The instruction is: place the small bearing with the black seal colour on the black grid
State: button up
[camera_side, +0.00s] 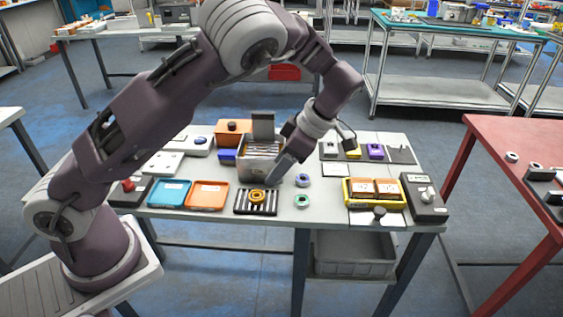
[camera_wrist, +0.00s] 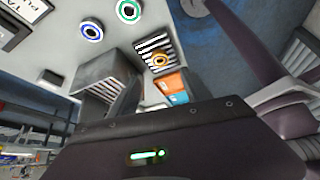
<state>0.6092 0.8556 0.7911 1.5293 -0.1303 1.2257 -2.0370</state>
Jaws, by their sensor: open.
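The black grid (camera_side: 257,201) lies near the table's front edge, with light bars; it also shows in the wrist view (camera_wrist: 144,43). An orange-yellow bearing (camera_side: 257,195) rests on it, also in the wrist view (camera_wrist: 160,60). A blue-sealed bearing (camera_side: 303,180) and a green-sealed bearing (camera_side: 302,201) lie flat on the table right of the grid. I cannot make out a black-sealed bearing. My gripper (camera_side: 277,183) is open, pointing down beside the grey bin and just behind the grid. I see nothing held, though the fingertips are hard to make out.
A grey bin (camera_side: 262,168) with striped contents stands behind my gripper. Blue (camera_side: 169,193) and orange (camera_side: 208,195) trays lie left of the grid. A yellow tray (camera_side: 373,203) with brown boxes and a dark device (camera_side: 424,205) stand at the right. Bare table surrounds the loose bearings.

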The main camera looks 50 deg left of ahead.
jog(key=s+d+r+m+t+h, duration=0.1)
jog(key=s+r+m+t+h, duration=0.15)
jog(key=s+r+m, duration=0.35)
jog(key=s+r+m+t+h, duration=0.1)
jog(key=s+r+m+h, duration=0.25)
jog(key=r, duration=0.45)
jog(key=s+d+r+m+t+y, duration=0.1)
jog(key=s+m+t, duration=0.4)
jog(key=s+m, duration=0.9)
jog(key=shift+d+r+m, duration=0.35)
jog(key=shift+r+m, duration=0.25)
jog(key=shift+m, duration=0.05)
jog(key=shift+w+t, duration=0.1)
jog(key=shift+t, duration=0.15)
